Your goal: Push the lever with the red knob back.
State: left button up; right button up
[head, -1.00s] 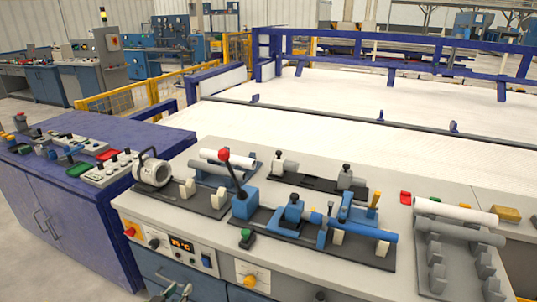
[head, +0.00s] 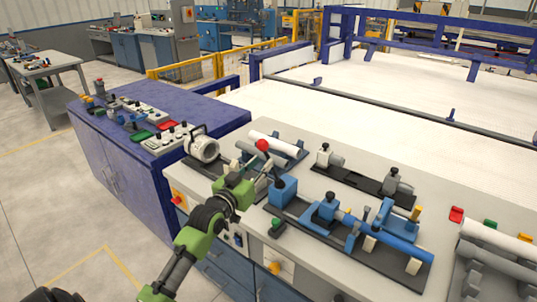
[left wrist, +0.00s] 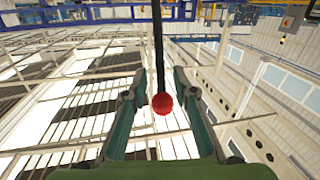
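The lever's red knob (head: 262,145) tops a dark rod that rises from a blue block (head: 283,190) on the worktable. My left gripper (head: 265,176) is beside the lever, just below the knob in the picture and left of the block. In the left wrist view the red knob (left wrist: 162,103) shows between the two fingers (left wrist: 162,95), with the dark rod (left wrist: 157,45) running up from it. The fingers are apart, with gaps on both sides of the knob. I see no contact. My right gripper is not in view.
A blue pipe (head: 400,248) lies in a blue clamp fixture right of the lever. White pipes (head: 278,143) lie behind it. A grey ring-shaped fitting (head: 203,148) stands to the left. A green button (head: 278,225) sits in front of the block.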

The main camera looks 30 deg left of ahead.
aim_at(267, 157)
pick_arm(q)
jog(key=shift+w+a, duration=0.15)
jog(key=shift+w, duration=1.1)
jog(key=shift+w+a, duration=0.15)
jog(key=shift+w, duration=1.1)
jog(key=shift+p, duration=0.3)
grip_shut()
